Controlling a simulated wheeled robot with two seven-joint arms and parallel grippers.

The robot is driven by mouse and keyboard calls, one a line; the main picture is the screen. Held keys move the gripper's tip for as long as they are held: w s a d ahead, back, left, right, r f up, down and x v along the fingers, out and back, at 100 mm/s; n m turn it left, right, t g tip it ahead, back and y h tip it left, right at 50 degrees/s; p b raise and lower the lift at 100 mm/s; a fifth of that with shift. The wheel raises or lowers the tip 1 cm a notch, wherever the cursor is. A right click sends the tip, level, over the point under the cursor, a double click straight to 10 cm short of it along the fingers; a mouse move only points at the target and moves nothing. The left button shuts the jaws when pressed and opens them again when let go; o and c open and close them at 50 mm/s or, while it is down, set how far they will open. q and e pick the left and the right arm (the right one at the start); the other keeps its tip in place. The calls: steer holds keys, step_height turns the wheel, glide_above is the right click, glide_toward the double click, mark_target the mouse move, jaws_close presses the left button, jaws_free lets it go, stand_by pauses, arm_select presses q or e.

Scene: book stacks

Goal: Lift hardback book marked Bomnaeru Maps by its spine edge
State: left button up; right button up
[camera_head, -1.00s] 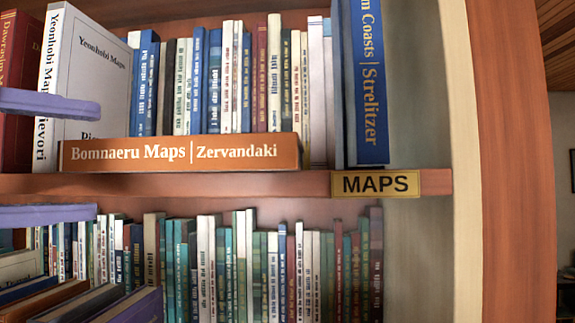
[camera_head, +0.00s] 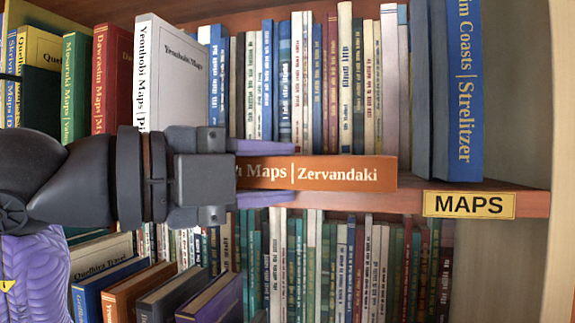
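The orange hardback (camera_head: 330,173) lies flat on the upper shelf with its spine facing me. The spine shows "Maps | Zervandaki"; its left part is hidden behind my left gripper (camera_head: 266,173). One purple finger lies along the top of the spine and the other along its underside. The fingers look shut on the book, with no clear gap. The book appears level and still at the shelf edge. My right gripper is not in view.
A white Yeonhobi Maps book (camera_head: 170,80) and a red Dawrasim Maps book (camera_head: 112,80) stand behind my arm. Several upright books line the shelf behind. A blue Strelitzer book (camera_head: 462,90) stands right, above the yellow MAPS label (camera_head: 469,205). More books fill the lower shelf.

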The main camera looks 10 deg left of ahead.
arm_select(q)
jaws_close()
stand_by(1.0)
